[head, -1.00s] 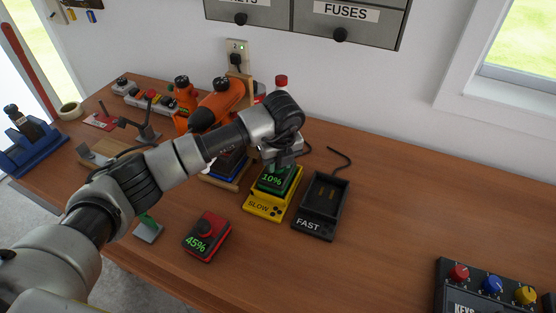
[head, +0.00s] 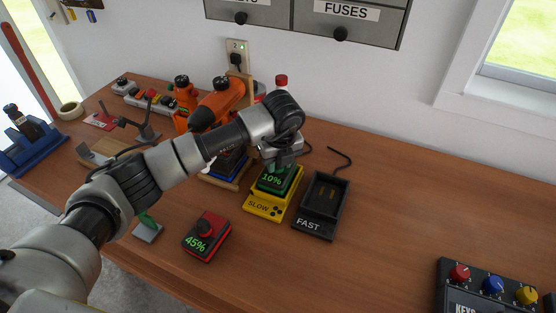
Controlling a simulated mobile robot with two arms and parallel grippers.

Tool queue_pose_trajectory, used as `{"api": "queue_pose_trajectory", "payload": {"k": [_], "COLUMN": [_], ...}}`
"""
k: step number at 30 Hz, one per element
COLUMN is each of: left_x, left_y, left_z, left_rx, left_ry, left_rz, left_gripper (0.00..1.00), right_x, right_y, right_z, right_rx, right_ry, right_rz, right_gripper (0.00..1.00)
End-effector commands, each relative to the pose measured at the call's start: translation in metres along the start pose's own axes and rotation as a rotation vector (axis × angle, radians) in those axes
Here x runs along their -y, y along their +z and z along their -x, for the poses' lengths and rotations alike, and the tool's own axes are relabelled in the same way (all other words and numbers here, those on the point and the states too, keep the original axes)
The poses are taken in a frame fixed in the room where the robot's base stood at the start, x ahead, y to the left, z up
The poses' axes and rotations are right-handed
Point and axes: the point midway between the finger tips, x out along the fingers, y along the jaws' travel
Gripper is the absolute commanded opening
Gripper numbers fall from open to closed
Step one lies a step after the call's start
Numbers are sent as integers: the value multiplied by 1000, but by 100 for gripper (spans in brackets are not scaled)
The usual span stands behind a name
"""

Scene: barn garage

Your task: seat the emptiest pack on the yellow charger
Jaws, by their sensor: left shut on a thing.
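The yellow charger (head: 262,205), marked SLOW, stands on the bench in the middle of the head view. A green pack (head: 272,181) reading 10% sits in or just over its bay; I cannot tell if it is fully down. My left gripper (head: 275,166) is above the green pack and shut on its top. The arm hides part of the grip. A red pack (head: 206,236) reading 45% lies on the bench, front left of the charger. A blue pack (head: 228,162) stands behind, partly hidden by my arm. My right gripper is not in view.
A black charger (head: 320,207) marked FAST stands empty, close to the right of the yellow one. An orange drill (head: 217,105) is behind my arm. A box with coloured knobs (head: 490,287) is at the lower right. The bench between is clear.

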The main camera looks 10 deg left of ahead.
Motion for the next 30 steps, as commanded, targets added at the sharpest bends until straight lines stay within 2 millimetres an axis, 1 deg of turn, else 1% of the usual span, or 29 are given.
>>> {"api": "queue_pose_trajectory", "payload": {"k": [19,20,21,25,26,30], "left_x": [0,0,0,0,0,0], "left_y": [-1,-1,-1,-1,-1,-1], "left_z": [-7,-7,-6,-7,-7,-7], "left_rx": [1,1,1,1,1,0], "left_ry": [-2,-2,-2,-1,-1,-1], "left_rz": [0,0,0,0,0,0], "left_gripper": [0,34,40,60,62,62], "right_x": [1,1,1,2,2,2], "right_y": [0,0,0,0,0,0], "right_z": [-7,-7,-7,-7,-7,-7], "right_rx": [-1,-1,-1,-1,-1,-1], "right_ry": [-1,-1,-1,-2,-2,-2], "right_rz": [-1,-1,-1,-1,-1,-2], "right_gripper": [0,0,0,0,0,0]}}
